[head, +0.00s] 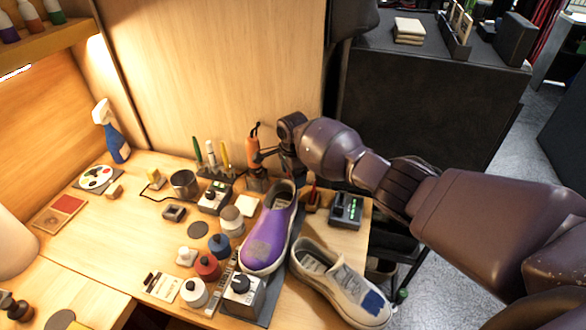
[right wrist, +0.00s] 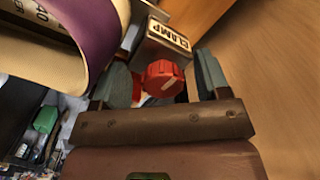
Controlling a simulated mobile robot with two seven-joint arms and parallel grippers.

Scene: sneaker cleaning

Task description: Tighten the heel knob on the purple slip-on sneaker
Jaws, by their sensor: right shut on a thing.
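The purple slip-on sneaker (head: 268,232) rests on the bench, toe toward the front and heel toward the back. Its purple heel edge also shows in the right wrist view (right wrist: 98,40). Behind the heel, the right wrist view shows a grey block labelled CLAMP (right wrist: 166,38) with a red heel knob (right wrist: 165,80). My right gripper (right wrist: 160,84) has its two fingers on either side of the red knob and is shut on it. In the head view my right arm reaches in behind the heel, and the knob is hidden there. My left gripper is not in view.
A beige sneaker (head: 342,281) lies just right of the purple one. A grey box with a black knob (head: 242,293) stands by the toe. Several bottles (head: 207,268) stand to the left. An orange tool (head: 253,147) stands upright close to my right wrist.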

